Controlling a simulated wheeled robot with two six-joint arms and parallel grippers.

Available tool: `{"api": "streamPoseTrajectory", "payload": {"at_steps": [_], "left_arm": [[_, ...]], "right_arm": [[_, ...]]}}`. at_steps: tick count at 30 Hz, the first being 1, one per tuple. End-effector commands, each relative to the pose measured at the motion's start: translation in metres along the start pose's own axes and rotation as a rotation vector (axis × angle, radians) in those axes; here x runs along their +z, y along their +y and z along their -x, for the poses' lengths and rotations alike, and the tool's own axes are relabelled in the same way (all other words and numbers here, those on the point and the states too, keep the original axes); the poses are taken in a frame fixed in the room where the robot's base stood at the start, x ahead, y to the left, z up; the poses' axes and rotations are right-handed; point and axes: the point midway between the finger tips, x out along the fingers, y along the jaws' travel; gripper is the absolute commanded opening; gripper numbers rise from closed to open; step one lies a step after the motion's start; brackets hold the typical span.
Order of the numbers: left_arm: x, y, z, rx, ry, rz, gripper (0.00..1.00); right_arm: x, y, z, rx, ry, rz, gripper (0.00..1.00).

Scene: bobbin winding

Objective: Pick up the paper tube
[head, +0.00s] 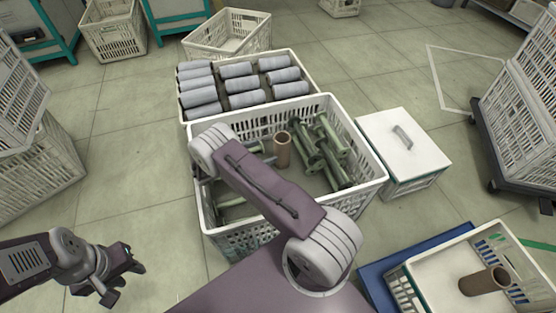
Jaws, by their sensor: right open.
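A brown paper tube (283,151) stands upright in the large white crate (374,165), beside several green bobbins (326,150). Another brown paper tube (484,281) lies on its side in the white crate at the lower right. My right arm reaches over the large crate and covers part of its inside. My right gripper (268,160) is mostly hidden behind that arm, close to the left side of the upright tube; I cannot see whether it touches it. My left gripper (123,280) is open and empty over the floor at the lower left.
A crate of grey wound rolls (242,84) adjoins the large crate at the back. A white lidded box (398,143) stands at its right. A blue base (380,277) lies under the lower-right crate. Stacked crates stand at both sides.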

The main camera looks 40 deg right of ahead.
Motion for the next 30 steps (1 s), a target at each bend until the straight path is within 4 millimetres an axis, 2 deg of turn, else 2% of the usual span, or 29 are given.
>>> {"api": "streamPoseTrajectory", "payload": {"at_steps": [4,9,14,18,21,30], "left_arm": [[0.000,0.000,-0.004,0.000,0.001,0.000,0.36],[0.002,-0.001,-0.023,0.000,0.000,0.000,0.36],[0.003,-0.001,-0.027,0.000,0.000,0.000,0.36],[0.005,-0.001,-0.052,0.000,0.000,0.000,0.36],[0.006,-0.001,-0.059,0.000,0.000,0.000,0.36],[0.006,-0.001,-0.059,0.000,0.000,0.000,0.36]], "right_arm": [[0.000,-0.001,-0.007,-0.003,0.001,-0.002,0.87],[-0.002,-0.001,-0.035,-0.004,0.001,-0.003,0.87],[0.002,-0.001,-0.043,-0.003,0.001,-0.002,0.87],[0.002,-0.003,-0.070,-0.005,0.001,-0.004,0.87],[0.005,-0.003,-0.085,-0.004,0.001,-0.004,0.87],[0.010,-0.003,-0.090,-0.001,0.001,-0.001,0.87]]}}
